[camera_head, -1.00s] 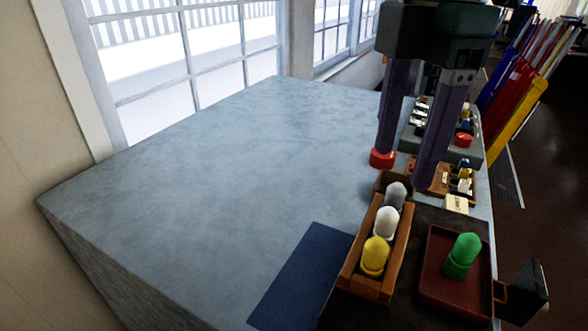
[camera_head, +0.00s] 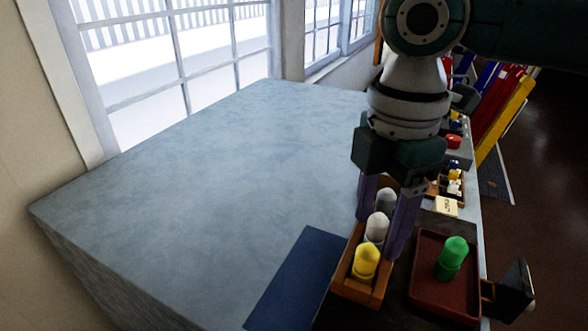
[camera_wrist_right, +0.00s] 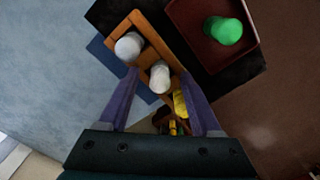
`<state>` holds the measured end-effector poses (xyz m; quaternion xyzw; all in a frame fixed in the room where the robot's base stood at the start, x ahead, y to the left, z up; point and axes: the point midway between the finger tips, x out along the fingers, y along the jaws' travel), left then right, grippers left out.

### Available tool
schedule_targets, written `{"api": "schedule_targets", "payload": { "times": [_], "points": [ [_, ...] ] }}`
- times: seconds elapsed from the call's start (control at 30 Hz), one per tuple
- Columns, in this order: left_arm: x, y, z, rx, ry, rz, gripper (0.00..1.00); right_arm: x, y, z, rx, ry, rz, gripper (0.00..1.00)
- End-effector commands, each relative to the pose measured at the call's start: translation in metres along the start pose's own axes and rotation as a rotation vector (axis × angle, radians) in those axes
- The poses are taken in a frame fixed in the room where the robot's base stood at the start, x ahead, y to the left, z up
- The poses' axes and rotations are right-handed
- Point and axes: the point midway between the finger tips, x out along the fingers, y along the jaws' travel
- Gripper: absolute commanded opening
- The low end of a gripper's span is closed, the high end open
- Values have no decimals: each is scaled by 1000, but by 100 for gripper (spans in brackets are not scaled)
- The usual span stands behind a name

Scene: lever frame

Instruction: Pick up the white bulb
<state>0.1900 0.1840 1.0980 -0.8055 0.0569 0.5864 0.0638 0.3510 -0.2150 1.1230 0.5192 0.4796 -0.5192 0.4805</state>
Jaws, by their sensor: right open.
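The white bulb (camera_head: 376,229) stands upright in the middle of a wooden rack (camera_head: 352,289), between a grey bulb (camera_head: 386,200) and a yellow bulb (camera_head: 366,262). My right gripper (camera_head: 381,236) points down over the rack, open, with its two purple fingers on either side of the row. In the right wrist view the white bulb (camera_wrist_right: 160,77) shows between the open fingertips (camera_wrist_right: 160,84). I cannot tell whether a finger touches it. The right finger partly covers the rack's side. My left gripper is not in view.
A green bulb (camera_head: 453,252) stands in a dark red tray (camera_head: 430,287) right of the rack. A blue mat (camera_head: 297,283) lies left of it. Small trays stand further back along the table's right edge. The table's (camera_head: 210,190) left and middle are clear.

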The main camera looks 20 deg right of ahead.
Motion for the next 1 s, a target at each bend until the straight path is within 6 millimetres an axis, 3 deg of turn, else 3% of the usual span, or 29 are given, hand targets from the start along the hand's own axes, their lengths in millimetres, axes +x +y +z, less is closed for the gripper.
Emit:
{"api": "schedule_targets", "payload": {
  "times": [0.1, 0.7, 1.0],
  "points": [
    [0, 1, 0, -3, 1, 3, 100, 0, 0, 0, 0, 0, 0, 65],
    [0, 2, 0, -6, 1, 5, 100, 0, 0, 0, 0, 0, 0, 0],
    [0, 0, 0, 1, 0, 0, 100, -1, 0, 0, 0, 0, 0, 0]
  ]
}}
